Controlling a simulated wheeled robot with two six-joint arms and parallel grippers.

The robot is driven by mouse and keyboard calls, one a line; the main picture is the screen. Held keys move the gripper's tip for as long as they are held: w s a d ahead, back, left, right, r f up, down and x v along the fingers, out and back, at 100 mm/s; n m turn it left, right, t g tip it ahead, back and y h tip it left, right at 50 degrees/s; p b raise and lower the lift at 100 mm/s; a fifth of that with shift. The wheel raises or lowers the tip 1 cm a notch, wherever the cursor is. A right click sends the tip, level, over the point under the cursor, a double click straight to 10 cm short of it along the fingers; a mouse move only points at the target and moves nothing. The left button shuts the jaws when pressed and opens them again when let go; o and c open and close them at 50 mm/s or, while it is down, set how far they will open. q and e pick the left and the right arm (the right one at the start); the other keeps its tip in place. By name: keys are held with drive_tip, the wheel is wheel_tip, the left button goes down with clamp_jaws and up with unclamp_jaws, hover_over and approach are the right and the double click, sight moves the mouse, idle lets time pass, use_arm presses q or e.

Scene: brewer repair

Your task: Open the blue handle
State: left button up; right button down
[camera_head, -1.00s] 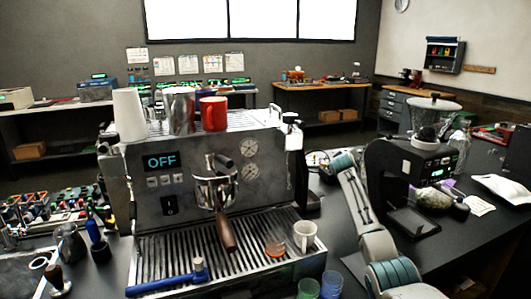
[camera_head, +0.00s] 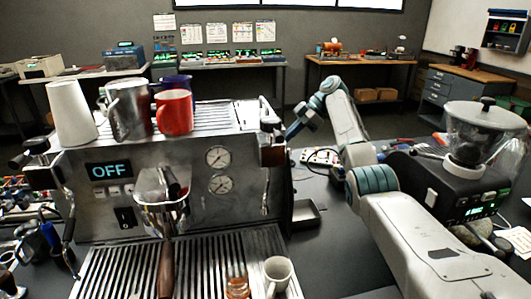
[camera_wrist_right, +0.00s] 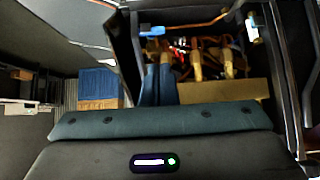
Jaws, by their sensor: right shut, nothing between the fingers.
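The espresso machine (camera_head: 120,190) stands on the dark bench in the head view, its display reading OFF. My right arm reaches around to the machine's right side, with its gripper (camera_head: 291,132) beside the rear right edge. In the right wrist view an open compartment shows copper-coloured pipes and brass fittings. A small blue handle (camera_wrist_right: 152,31) sits at the compartment's upper left, by the end of a copper pipe. My right gripper (camera_wrist_right: 160,84) is shut and empty, its fingers below the blue handle in the picture and apart from it. My left gripper is out of view.
Cups and a steel jug (camera_head: 130,108) stand on top of the machine. A grinder (camera_head: 470,175) stands to the right, close to my right arm. A glass and a white cup (camera_head: 279,272) sit at the drip tray. A power strip (camera_head: 320,158) lies behind.

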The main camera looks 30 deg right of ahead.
drive_tip(key=p+x, duration=0.4)
drive_tip(key=x, duration=0.5)
drive_tip(key=shift+f, duration=0.15)
drive_tip(key=shift+a+f, duration=0.25)
drive_tip(key=shift+f, duration=0.05)
